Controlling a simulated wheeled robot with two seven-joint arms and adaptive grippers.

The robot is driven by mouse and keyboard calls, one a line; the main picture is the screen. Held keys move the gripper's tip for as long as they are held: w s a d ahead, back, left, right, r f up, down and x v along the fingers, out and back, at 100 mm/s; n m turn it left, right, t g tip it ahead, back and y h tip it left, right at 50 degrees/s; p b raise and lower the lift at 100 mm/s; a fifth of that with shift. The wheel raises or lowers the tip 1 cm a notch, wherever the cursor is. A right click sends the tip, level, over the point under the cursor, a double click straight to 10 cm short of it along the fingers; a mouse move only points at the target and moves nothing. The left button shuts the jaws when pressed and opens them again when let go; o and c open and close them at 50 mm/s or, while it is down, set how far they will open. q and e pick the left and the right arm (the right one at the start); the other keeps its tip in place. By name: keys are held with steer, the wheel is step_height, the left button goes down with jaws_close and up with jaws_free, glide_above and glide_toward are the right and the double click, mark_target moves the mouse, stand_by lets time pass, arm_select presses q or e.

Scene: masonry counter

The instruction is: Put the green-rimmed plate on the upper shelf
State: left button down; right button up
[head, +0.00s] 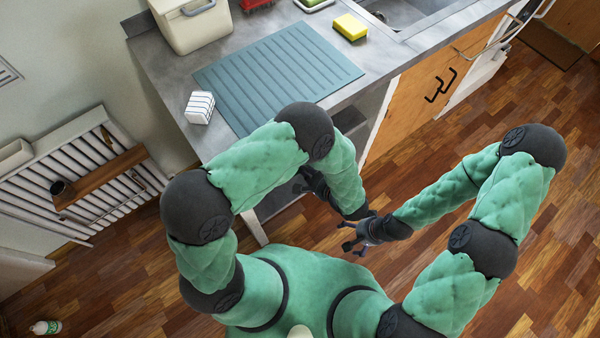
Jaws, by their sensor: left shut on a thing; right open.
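No green-rimmed plate can be made out; whatever my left gripper holds is hidden behind my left arm. My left gripper (308,184) is partly covered by its own forearm, in front of the open bay under the counter. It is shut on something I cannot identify. My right gripper (354,239) is open and empty over the floor, just below and right of the left one. Grey shelf surfaces (372,112) show in the open bay beneath the counter, mostly hidden by my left arm; I cannot tell the levels apart.
The counter (165,75) carries a ribbed blue-grey mat (275,70), a striped white block (199,107), a cream box (192,25), a yellow sponge (350,27) and a green-edged item (314,4), cut off above. A wooden cabinet door (415,90) adjoins the bay. Wooden floor lies clear at right.

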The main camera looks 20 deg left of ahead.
arm_select(q)
steer(key=w+a+f+b, duration=0.2)
steer(key=w+f+b, duration=0.1)
steer(key=f, duration=0.5)
steer(key=shift+a+f, duration=0.15)
steer(key=shift+a, duration=0.15)
steer(key=shift+w, duration=0.1)
steer(key=c, duration=1.8)
jaws_free()
steer(key=shift+f, duration=0.15)
steer(key=o, duration=0.4)
